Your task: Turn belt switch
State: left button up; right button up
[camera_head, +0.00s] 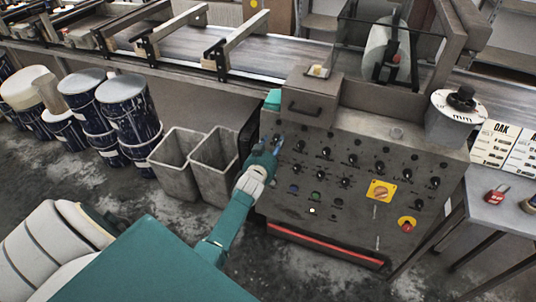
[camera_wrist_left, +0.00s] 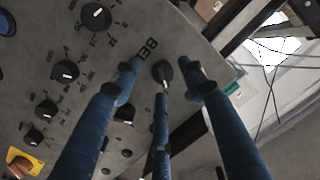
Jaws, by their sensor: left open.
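My left gripper (camera_head: 275,146) is at the panel's upper left edge. In the left wrist view, its three blue fingers (camera_wrist_left: 163,84) are spread open around a small black knob (camera_wrist_left: 163,70). The knob lies between the fingertips, and I cannot tell whether any finger touches it. Another black knob (camera_wrist_left: 96,16) with a white mark sits to the left. My right gripper is not in view.
Lower on the panel are a yellow-plated switch (camera_head: 380,191) and a red button (camera_head: 407,225). Two grey bins (camera_head: 180,160) and several paint drums (camera_head: 128,105) stand to the left. The conveyor (camera_head: 260,52) runs behind. A side table (camera_head: 500,215) holds a red padlock (camera_head: 496,194).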

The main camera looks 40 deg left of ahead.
pick_arm(q)
jog(key=v, duration=1)
jog(key=shift+s, duration=0.3)
jog(key=s+d+f+m+g+h, duration=0.15)
jog(key=s+d+f, duration=0.35)
jog(key=f, duration=0.5)
jog(key=s+d+f+g+h, duration=0.1)
jog(key=s+d+f+g, duration=0.2)
jog(key=s+f, duration=0.6)
jog(key=s+d+f+g+h, duration=0.1)
jog(key=s+d+f+g, duration=0.2)
jog(key=f, duration=0.9)
jog(key=s+d+f+g, duration=0.1)
jog(key=s+f, duration=0.3)
jog(key=s, duration=0.7)
jog(key=s+d+f+g+h, duration=0.1)
jog(key=s+f, duration=0.4)
jog(key=s, duration=0.5)
jog(key=s+d+f+g, duration=0.2)
jog(key=s+f, duration=0.3)
jog(key=s, duration=0.6)
jog(key=shift+s+d+f+m+g, duration=0.25)
jog(key=shift+s+d+m+g, duration=0.15)
jog(key=shift+g, duration=0.45)
jog(key=shift+w, duration=0.1)
jog(key=shift+c, duration=0.3)
